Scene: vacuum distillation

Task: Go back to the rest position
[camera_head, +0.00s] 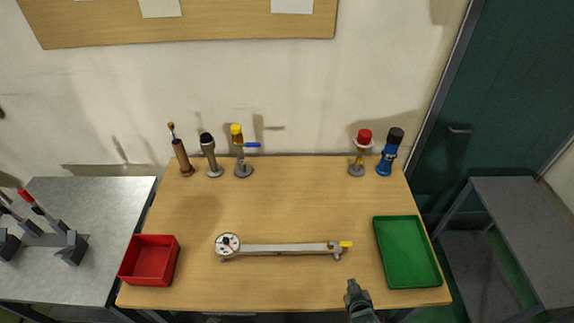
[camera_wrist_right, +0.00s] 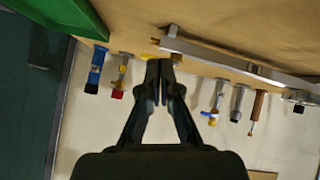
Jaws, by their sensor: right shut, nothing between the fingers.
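My right gripper (camera_head: 354,289) shows at the front edge of the wooden table (camera_head: 290,200), left of the green tray. In the right wrist view the same gripper (camera_wrist_right: 159,65) has its two black fingers together with nothing between them. It is apart from the objects on the table. My left gripper is in neither view.
A long metal bar with a round gauge (camera_head: 290,247) lies mid-table. A red bin (camera_head: 150,261) is at left, a green tray (camera_head: 408,252) at right. Several upright tools, including a yellow-topped valve (camera_head: 239,150) and a blue one (camera_head: 389,152), line the back edge.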

